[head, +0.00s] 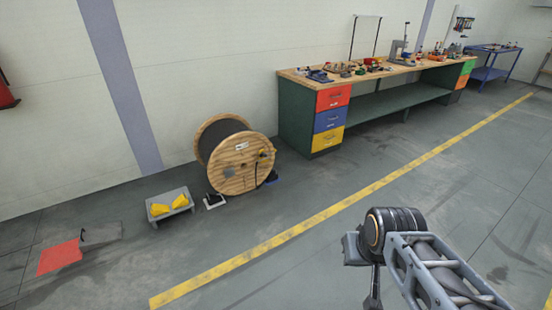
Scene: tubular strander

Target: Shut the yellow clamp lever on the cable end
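A wooden cable drum (238,165) wound with dark cable stands on the floor near the wall. A small yellow spot (262,153) shows at the right of its front flange, by a short black cable end (256,172). It may be the yellow clamp lever, but it is too small to tell its position. My gripper (372,302) points down at the lower right, well apart from the drum. Its fingers are too unclear to tell whether they are open, and I see nothing held.
A grey low stand (158,218) with yellow wedges (180,201) is left of the drum. A workbench (378,103) with coloured drawers stands at the right. A red patch (59,257) lies at left. Open floor with a yellow line (300,227) separates my arm from the drum.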

